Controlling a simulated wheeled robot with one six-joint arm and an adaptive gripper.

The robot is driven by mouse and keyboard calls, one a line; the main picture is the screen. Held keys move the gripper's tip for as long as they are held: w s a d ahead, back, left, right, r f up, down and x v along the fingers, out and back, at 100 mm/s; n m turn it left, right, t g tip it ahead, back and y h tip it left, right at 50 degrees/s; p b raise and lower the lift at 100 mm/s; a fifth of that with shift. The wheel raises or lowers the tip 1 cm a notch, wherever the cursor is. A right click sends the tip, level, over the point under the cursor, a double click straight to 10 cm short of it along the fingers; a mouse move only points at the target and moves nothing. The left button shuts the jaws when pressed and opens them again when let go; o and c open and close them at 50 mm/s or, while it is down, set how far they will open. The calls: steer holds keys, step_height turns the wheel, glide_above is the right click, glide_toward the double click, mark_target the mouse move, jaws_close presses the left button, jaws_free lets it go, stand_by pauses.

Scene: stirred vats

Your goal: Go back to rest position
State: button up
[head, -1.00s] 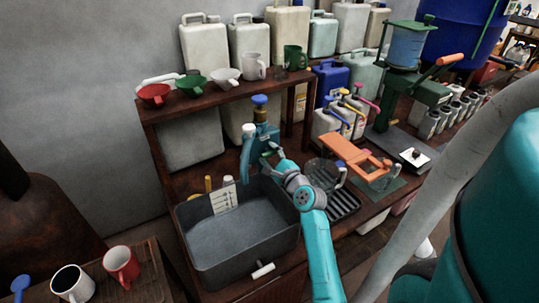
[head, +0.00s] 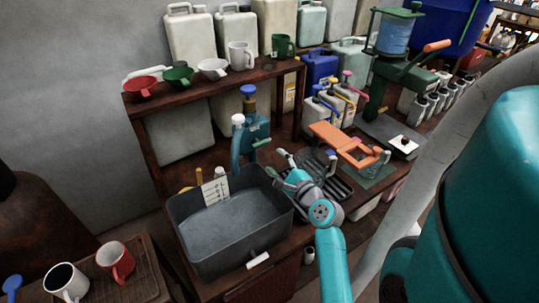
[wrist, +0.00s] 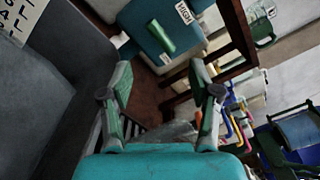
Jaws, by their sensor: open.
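My gripper (head: 293,160) is raised over the bench, to the right of the grey vat (head: 187,250) and in front of the teal unit (head: 257,128) with a blue knob and a green lever (head: 262,143). In the wrist view its two fingers (wrist: 160,75) are spread wide with nothing between them. The teal unit (wrist: 150,30) with its HIGH label and the green lever (wrist: 160,38) lie beyond the fingertips, apart from them. The vat wall (wrist: 90,115) fills the left of the wrist view.
A wooden shelf (head: 215,88) with bowls, mugs and jugs stands behind the vat. An orange press handle (head: 340,140) and pump bottles (head: 335,103) are right of my gripper. A red mug (head: 116,260) and a white mug (head: 68,282) stand at lower left.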

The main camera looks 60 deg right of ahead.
steer(key=shift+v, duration=0.85)
